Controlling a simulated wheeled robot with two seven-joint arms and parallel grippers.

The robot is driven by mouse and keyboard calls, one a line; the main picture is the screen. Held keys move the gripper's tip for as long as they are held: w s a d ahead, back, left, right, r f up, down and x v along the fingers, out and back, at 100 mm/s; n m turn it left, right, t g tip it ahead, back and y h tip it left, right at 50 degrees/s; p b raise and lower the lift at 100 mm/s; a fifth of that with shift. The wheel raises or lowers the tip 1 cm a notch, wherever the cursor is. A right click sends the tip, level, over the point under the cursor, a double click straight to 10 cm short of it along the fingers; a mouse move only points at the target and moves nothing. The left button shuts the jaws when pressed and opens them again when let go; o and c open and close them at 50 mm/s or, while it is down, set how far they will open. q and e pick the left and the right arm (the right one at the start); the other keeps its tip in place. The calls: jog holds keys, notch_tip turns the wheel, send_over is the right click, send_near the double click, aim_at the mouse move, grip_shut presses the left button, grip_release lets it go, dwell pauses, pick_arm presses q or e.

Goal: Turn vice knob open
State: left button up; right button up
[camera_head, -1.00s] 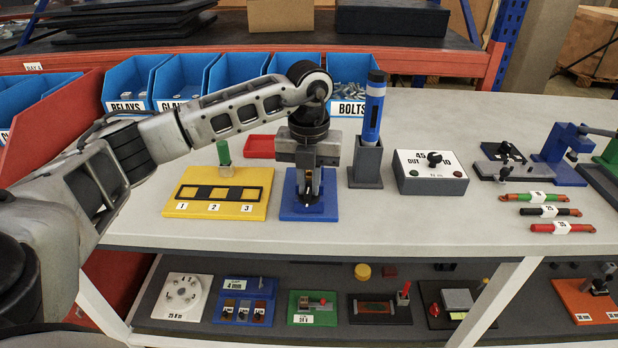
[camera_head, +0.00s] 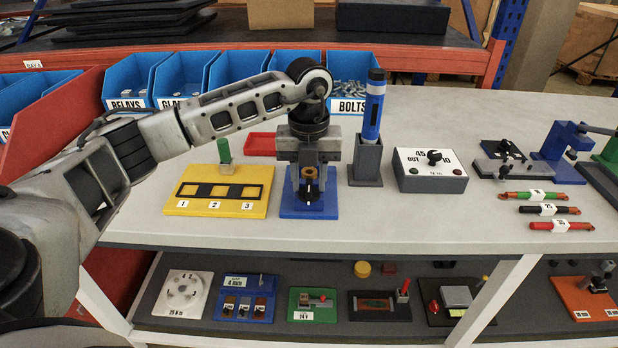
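The vice has a blue base plate (camera_head: 325,209) on the bench, with a small black knob (camera_head: 309,191) low at its front and a copper-coloured round part (camera_head: 308,172) just above. My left gripper (camera_head: 309,182) points straight down over the vice. Its fingers are apart, one on each side of the knob and the copper part. I cannot tell whether a finger touches the knob. The gripper body hides the upper and rear parts of the vice. My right gripper is not in view.
A yellow board (camera_head: 228,208) with a green peg stands close on the left. A grey holder (camera_head: 366,165) with a blue tool and a dial box (camera_head: 429,172) stand on the right. Blue bins (camera_head: 240,70) line the back. The bench front is clear.

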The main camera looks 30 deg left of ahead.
aim_at(309, 184)
pick_arm(q)
notch_tip(309, 184, up, 16)
jog(key=p, duration=0.1)
dwell(0.6)
jog(key=shift+f, duration=0.1)
